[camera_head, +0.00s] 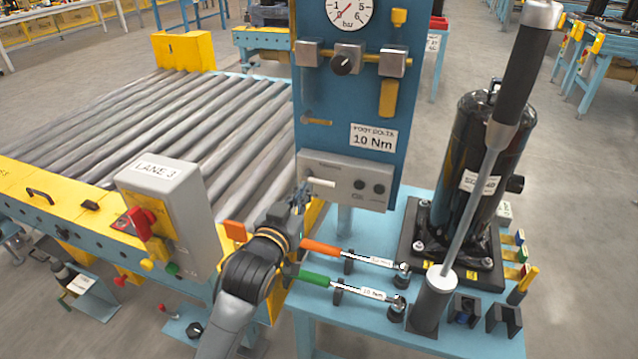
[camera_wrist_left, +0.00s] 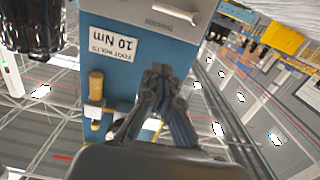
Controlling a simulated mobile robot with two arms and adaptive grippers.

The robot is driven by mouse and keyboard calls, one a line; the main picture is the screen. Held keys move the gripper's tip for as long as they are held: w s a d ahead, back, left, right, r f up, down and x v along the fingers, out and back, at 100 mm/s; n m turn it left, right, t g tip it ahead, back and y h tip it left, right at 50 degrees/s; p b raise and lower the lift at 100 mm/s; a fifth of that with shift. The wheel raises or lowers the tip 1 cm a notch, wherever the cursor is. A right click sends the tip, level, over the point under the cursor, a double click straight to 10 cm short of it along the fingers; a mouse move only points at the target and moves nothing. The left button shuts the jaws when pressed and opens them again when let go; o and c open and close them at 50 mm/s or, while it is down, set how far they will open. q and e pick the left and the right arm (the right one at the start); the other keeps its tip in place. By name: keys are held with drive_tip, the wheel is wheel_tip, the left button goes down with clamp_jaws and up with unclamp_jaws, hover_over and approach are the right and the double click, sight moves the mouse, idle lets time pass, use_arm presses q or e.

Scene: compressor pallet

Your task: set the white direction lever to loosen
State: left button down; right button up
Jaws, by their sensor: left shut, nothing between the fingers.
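The white direction lever (camera_head: 321,182) sticks out from the left part of a grey control box (camera_head: 345,178) on the blue column. It lies about level, its left end close to my gripper. My left gripper (camera_head: 302,192) is shut and empty, just left of the lever; I cannot tell whether they touch. In the left wrist view the box is upside down, with the white lever (camera_wrist_left: 174,12) at the top edge. The shut fingertips (camera_wrist_left: 160,72) show below it, seemingly apart from it. My right gripper is not in view.
Two torque wrenches, orange-handled (camera_head: 322,247) and green-handled (camera_head: 315,278), lie on the blue table below. A black compressor (camera_head: 470,160) and a long black-gripped tool (camera_head: 490,135) stand at right. The lane 3 box (camera_head: 165,205) and roller conveyor (camera_head: 170,115) are left.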

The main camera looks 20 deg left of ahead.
use_arm(q)
drive_tip(key=shift+w+d+f+b, duration=0.1)
drive_tip(key=shift+w+f+b, duration=0.25)
drive_tip(key=shift+w+f, duration=0.85)
drive_tip(key=shift+w+d+f+b, duration=0.1)
drive_tip(key=shift+w+f+b, duration=0.25)
drive_tip(key=shift+w, duration=1.65)
drive_tip(key=shift+w+f+b, duration=0.4)
drive_tip(key=shift+w+f, duration=0.25)
drive_tip(key=shift+w, duration=0.95)
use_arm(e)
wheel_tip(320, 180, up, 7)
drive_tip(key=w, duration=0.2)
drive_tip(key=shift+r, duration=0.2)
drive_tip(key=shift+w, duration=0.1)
